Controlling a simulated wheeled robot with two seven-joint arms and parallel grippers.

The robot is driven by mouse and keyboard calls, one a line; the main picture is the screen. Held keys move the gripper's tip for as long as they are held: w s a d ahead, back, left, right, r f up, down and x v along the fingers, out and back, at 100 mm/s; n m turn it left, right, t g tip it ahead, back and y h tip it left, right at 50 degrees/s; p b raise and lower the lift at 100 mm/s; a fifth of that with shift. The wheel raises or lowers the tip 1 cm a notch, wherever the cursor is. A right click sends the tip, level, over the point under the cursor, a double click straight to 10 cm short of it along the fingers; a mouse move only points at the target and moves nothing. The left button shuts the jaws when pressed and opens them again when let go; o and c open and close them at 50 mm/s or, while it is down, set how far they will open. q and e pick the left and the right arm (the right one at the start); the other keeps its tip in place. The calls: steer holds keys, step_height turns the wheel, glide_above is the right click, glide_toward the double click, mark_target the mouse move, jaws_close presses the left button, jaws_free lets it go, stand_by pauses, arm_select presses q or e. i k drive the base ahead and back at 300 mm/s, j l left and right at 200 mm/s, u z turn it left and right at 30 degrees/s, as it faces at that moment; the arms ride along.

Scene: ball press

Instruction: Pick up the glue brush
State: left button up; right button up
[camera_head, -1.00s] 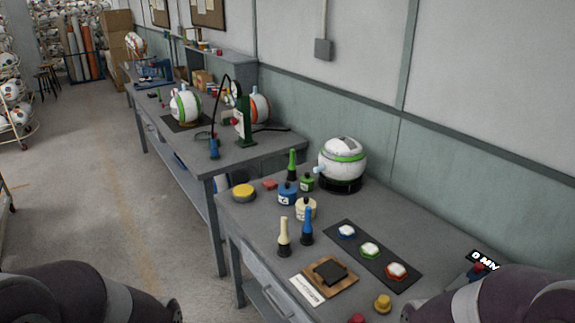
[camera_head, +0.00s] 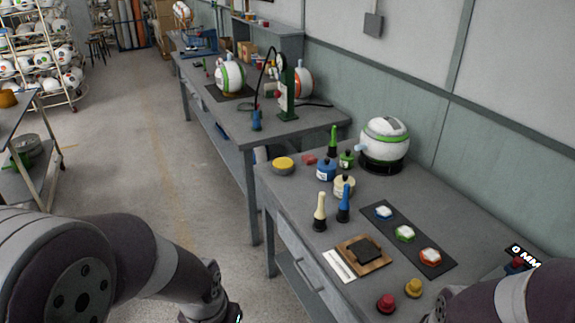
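Three brush-like tools with dark lower ends stand upright on the near workbench (camera_head: 440,240). One has a cream handle (camera_head: 320,206), one a blue handle (camera_head: 344,200), and one a green handle (camera_head: 333,139) farther back. Which of them is the glue brush I cannot tell. My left arm comes in at the lower left and its wrist end reaches the bottom edge, left of the bench; its gripper fingers are out of the frame. My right arm shows at the lower right corner, with its gripper out of view.
Small pots, a cream one (camera_head: 345,186) and a blue one (camera_head: 326,170), stand close to the brushes. A ball (camera_head: 385,140) rests on a black stand behind. A dark mat (camera_head: 417,247) with hexagonal pieces and a wooden block (camera_head: 363,251) lie nearer. Red and yellow knobs (camera_head: 386,303) sit in front.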

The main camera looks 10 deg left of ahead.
mark_target(332, 143)
steer(key=z, duration=0.45)
steer(key=i+j+z, duration=0.25)
steer(key=z, duration=0.25)
steer(key=i+j+z, duration=0.1)
steer(key=j+z, duration=0.35)
steer(key=i+j+z, duration=0.1)
steer(key=j+z, duration=0.4)
